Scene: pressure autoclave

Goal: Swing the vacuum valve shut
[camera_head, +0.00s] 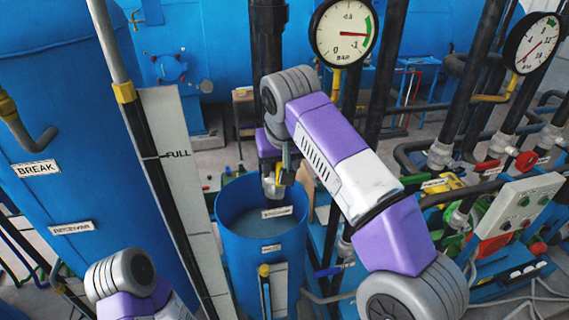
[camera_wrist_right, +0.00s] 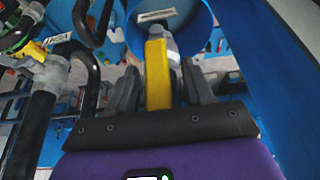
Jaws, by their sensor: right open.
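The valve with the yellow lever handle (camera_wrist_right: 158,75) shows in the right wrist view, its silver body (camera_wrist_right: 165,38) just beyond. The lever lies between the two grey fingers of my right gripper (camera_wrist_right: 160,84), with gaps on both sides. The gripper is open around it. In the head view my right gripper (camera_head: 282,168) points down at the silver valve body (camera_head: 272,187) above the blue tank. The arm hides much of the valve there. My left forearm shows at the lower left; its gripper is out of view.
The open blue tank (camera_head: 262,250) stands below, with a white label (camera_head: 277,212). A black vertical pipe (camera_head: 268,40) rises above the valve. Two round gauges (camera_head: 343,30) (camera_head: 532,43) hang at the top. Pipes, red and green valves and a control box (camera_head: 515,212) crowd the right.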

